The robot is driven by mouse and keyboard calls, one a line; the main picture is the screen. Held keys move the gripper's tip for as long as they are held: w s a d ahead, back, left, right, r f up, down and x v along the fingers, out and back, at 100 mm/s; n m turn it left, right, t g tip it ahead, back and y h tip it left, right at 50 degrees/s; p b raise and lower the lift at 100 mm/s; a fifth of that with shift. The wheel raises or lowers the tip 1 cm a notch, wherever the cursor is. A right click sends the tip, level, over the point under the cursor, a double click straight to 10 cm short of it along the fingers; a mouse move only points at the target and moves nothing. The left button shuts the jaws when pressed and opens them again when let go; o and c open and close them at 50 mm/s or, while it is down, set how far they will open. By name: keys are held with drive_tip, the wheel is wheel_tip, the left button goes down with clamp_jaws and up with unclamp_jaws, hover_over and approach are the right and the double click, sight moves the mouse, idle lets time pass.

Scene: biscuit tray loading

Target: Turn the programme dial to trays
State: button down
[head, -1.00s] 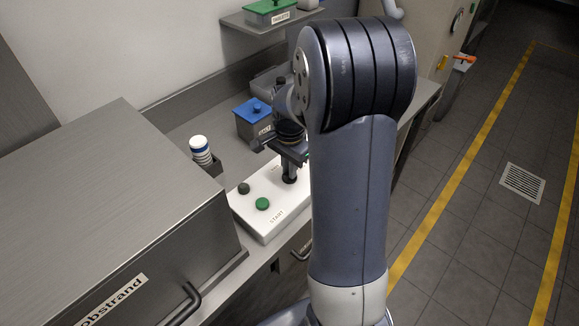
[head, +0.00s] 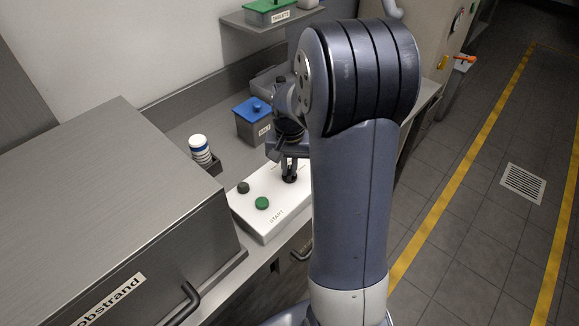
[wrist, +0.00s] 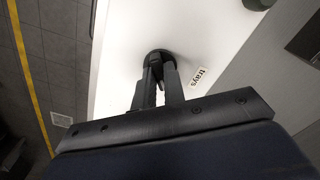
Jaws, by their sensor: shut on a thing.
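The programme dial (wrist: 158,55) is a dark round knob on the white control panel (wrist: 120,35). It also shows in the head view (head: 289,179), below my gripper. My gripper (wrist: 160,68) is shut on the dial, one finger on each side of its grip. The printed label "trays" (wrist: 201,77) is on the panel just beside the dial in the wrist view. The dial's pointer is hidden by the fingers, so I cannot tell which mark it faces.
The panel also carries a green START button (head: 262,203) and a dark knob (head: 243,187). A blue-lidded box marked SALT (head: 253,122) and a white-and-blue stack (head: 200,148) stand behind. A steel machine (head: 110,205) fills the left.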

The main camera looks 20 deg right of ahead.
sight(290, 170)
drive_tip(key=n, duration=0.5)
drive_tip(key=shift+n, duration=0.3)
drive_tip(key=shift+n+b, duration=0.3)
drive_tip(key=shift+n, duration=2)
drive_tip(key=c, duration=1.5)
unclamp_jaws()
wheel_tip(290, 170, up, 11)
drive_tip(key=shift+f+b, duration=0.1)
drive_tip(key=shift+b, duration=0.25)
drive_tip(key=shift+f, duration=0.1)
wheel_tip(290, 170, down, 11)
drive_tip(key=shift+r+p, duration=0.15)
drive_tip(key=shift+p, duration=0.2)
